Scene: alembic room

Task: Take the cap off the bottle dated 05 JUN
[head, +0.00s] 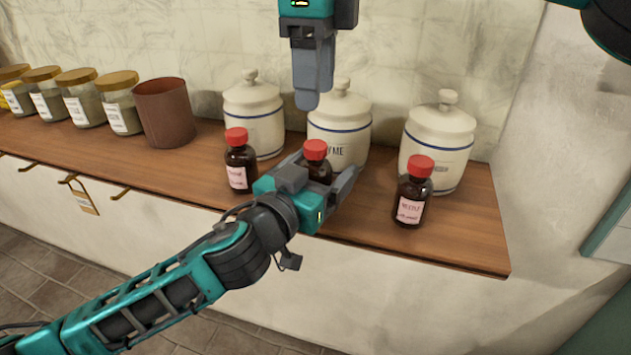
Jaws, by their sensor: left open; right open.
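Three brown bottles with red caps stand upright on the wooden shelf (470,240): a left bottle (237,172), a middle bottle (319,170) and a right bottle (412,203). The left and right bottles show pale labels too small to read for a date. My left gripper (325,180) is open around or right beside the middle bottle, hiding its lower part and label. Its red cap (315,149) is on and shows above the fingers. My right gripper (308,100) points down, above and behind the middle bottle in the picture; its jaws are open, seen edge-on, and hold nothing.
Three white lidded jars, a left (254,115), a middle (340,125) and a right jar (437,145), stand close behind the bottles. A brown cup (164,112) and several gold-lidded glass jars (118,102) are at left. Hooks and a tag (83,198) hang below the shelf's front edge.

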